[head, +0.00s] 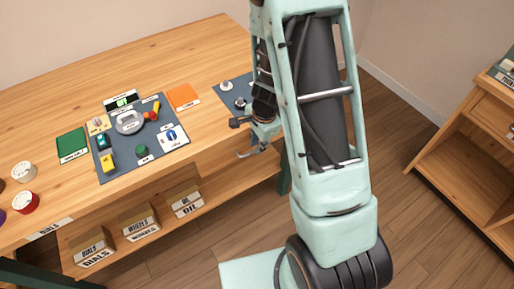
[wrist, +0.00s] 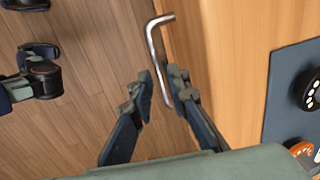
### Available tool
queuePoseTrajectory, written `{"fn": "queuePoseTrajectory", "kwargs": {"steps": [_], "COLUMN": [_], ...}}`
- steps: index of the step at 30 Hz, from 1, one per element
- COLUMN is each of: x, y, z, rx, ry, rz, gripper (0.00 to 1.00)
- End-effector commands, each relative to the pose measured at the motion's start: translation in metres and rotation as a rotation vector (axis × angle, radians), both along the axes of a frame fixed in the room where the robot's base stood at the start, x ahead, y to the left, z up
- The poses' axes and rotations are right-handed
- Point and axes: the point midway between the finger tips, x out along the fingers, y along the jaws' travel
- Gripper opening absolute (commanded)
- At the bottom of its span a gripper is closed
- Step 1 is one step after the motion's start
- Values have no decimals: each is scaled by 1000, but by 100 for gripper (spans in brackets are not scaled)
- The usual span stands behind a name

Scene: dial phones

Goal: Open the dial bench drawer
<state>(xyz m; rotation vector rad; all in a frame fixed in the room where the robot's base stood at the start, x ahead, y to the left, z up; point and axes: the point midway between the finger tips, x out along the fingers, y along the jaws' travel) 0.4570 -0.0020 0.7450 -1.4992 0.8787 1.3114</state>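The dial bench drawer shows as a wooden front (head: 222,158) under the bench's front edge. A bent silver bar handle (head: 247,153) stands out from it, and the handle shows large in the wrist view (wrist: 153,45). The drawer front appears about flush with the bench, though my arm covers part of that area. My gripper (wrist: 161,82) is open, with dark fingers on either side of the handle's lower part. I cannot tell whether either finger touches the bar. In the head view my gripper is small and partly hidden by my arm.
The bench top (head: 185,50) holds a dark mat (head: 118,173) with phone parts, and a second mat (head: 225,98) near my arm. Labelled boxes (head: 186,200) stand on the lower shelf. Another wooden unit (head: 460,150) is at the right. Floor is free between them.

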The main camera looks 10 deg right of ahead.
Motion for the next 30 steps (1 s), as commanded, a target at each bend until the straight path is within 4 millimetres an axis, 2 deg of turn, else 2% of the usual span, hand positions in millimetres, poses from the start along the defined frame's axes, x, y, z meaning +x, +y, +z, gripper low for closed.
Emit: {"fn": "queuePoseTrajectory", "kwargs": {"steps": [3,13,18,30], "x": [1,2,2,2], "y": [1,1,1,1], "z": [-10,-12,-12,-12], "rx": [1,0,0,0], "ry": [1,0,0,0], "rz": [-1,0,0,0], "gripper": [16,16,0,0]}}
